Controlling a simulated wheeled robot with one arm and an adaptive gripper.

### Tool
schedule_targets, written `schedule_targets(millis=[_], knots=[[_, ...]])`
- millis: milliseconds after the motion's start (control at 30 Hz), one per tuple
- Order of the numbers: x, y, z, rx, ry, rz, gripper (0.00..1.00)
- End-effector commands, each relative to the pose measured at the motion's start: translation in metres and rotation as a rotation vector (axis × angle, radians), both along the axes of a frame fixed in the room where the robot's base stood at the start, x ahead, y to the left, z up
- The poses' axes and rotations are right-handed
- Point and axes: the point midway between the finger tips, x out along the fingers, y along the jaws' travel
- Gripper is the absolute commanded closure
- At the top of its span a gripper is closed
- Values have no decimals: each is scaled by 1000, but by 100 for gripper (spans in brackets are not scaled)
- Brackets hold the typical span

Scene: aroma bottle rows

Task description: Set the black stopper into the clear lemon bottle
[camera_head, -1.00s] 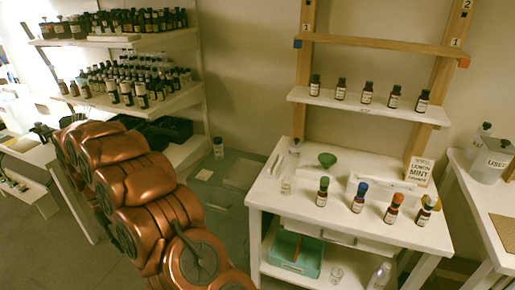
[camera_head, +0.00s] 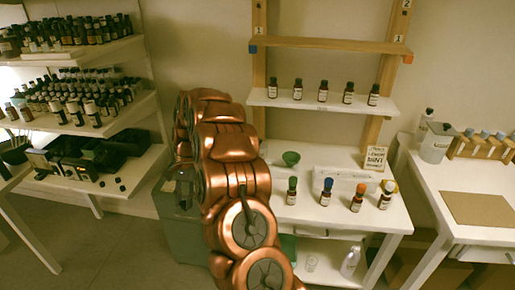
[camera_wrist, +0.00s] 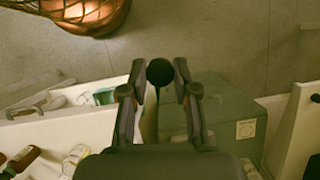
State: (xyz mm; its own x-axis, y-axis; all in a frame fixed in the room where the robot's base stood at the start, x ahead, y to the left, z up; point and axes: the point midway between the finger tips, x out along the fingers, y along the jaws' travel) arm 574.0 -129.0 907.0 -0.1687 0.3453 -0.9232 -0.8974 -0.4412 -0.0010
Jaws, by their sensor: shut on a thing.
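My gripper (camera_wrist: 160,85) is shut on a round black stopper (camera_wrist: 159,72), held between its fingertips. In the head view my gripper (camera_head: 183,188) shows as a dark shape left of my copper arm, above the grey-green bin; the stopper cannot be made out there. In the wrist view a pale bottle with a label (camera_wrist: 75,158) stands at the lower left, apart from the gripper; I cannot read whether it is the lemon one. My arm hides the left end of the white table in the head view.
The white table (camera_head: 330,216) carries a green funnel (camera_head: 291,158), a row of dark bottles with coloured caps (camera_head: 327,190) and a lettered sign (camera_head: 375,158). A small shelf (camera_head: 318,104) above holds several dark bottles. A grey-green bin (camera_wrist: 225,115) stands beside the table.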

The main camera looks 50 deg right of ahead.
Motion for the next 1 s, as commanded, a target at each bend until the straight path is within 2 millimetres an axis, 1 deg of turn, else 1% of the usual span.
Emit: schedule_targets(millis=[33,167,333,367,400,467,600,700,800,900,1000], knots=[[-3,-19,12,2,-1,-129,98],[-9,-58,26,2,-1,-457,98],[-21,-110,45,2,-1,-875,98],[-25,-118,48,1,2,-946,98],[-28,-132,52,0,-1,-1046,98],[-35,-150,59,-1,0,-1191,98],[-54,-191,74,-1,-1,-1516,98],[-68,-215,81,-4,2,-1707,98],[-78,-233,87,-4,-2,-1848,98],[-85,-243,89,-4,2,-1931,98],[-88,-247,90,-2,3,-1970,98]])
